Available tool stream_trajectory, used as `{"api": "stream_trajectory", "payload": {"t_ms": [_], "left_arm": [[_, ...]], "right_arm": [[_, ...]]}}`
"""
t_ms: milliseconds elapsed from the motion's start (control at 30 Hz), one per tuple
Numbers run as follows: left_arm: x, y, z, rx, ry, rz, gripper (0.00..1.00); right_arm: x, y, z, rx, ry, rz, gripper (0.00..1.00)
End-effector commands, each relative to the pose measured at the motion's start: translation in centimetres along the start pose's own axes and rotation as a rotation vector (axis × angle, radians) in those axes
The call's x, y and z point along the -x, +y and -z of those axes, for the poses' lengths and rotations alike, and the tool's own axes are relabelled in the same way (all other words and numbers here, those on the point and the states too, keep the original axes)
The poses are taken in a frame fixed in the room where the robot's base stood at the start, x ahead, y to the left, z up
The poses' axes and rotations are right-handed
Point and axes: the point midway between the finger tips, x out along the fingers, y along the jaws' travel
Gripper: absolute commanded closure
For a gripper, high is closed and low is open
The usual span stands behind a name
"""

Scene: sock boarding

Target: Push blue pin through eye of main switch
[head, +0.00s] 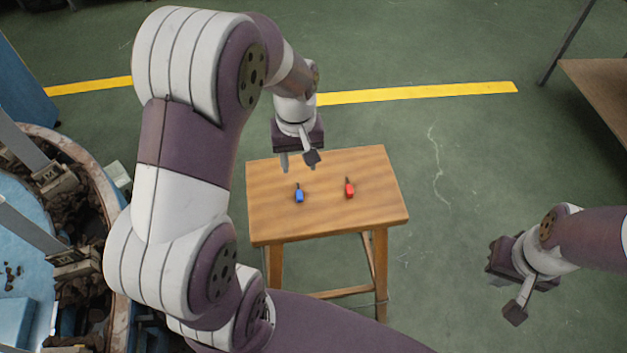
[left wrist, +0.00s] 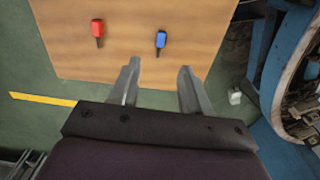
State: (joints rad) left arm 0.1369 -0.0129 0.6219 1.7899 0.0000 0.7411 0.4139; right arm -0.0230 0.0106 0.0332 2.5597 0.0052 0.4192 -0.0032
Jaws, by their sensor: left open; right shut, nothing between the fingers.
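The blue pin (head: 299,195) lies on the wooden table (head: 330,222), its dark thin end pointing away in the head view. It also shows in the left wrist view (left wrist: 161,40), in line with the gap between the fingers. My left gripper (head: 298,161) is open and empty above the table's back edge; its fingers also show in the left wrist view (left wrist: 158,68), apart from the pin. My right gripper (head: 515,308) is shut and empty, right of the table over the floor. I cannot make out the main switch or its eye.
A red pin (head: 349,189) lies on the table right of the blue one. A round blue machine (head: 95,175) with dark debris stands at the left. A brown-topped table (head: 600,90) is at the far right. The table top around the pins is clear.

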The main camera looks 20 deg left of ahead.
Motion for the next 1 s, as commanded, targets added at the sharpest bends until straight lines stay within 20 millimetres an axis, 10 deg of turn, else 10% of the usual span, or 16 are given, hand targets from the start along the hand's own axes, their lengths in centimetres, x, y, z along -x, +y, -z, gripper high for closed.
{"api": "stream_trajectory", "payload": {"t_ms": [600,900,1000], "left_arm": [[-11.4,-0.1,-0.1,-0.001,-0.003,0.001,0.53],[-12.2,-0.1,-0.2,-0.001,-0.001,0.0,0.53],[-12.2,-0.1,-0.2,-0.001,-0.001,0.001,0.82]], "right_arm": [[-2.5,0.0,-0.3,0.0,-0.001,0.0,1.0],[-2.5,0.0,-0.3,0.0,-0.001,0.0,1.0],[-2.5,0.0,-0.3,0.0,-0.001,0.0,1.0]]}}
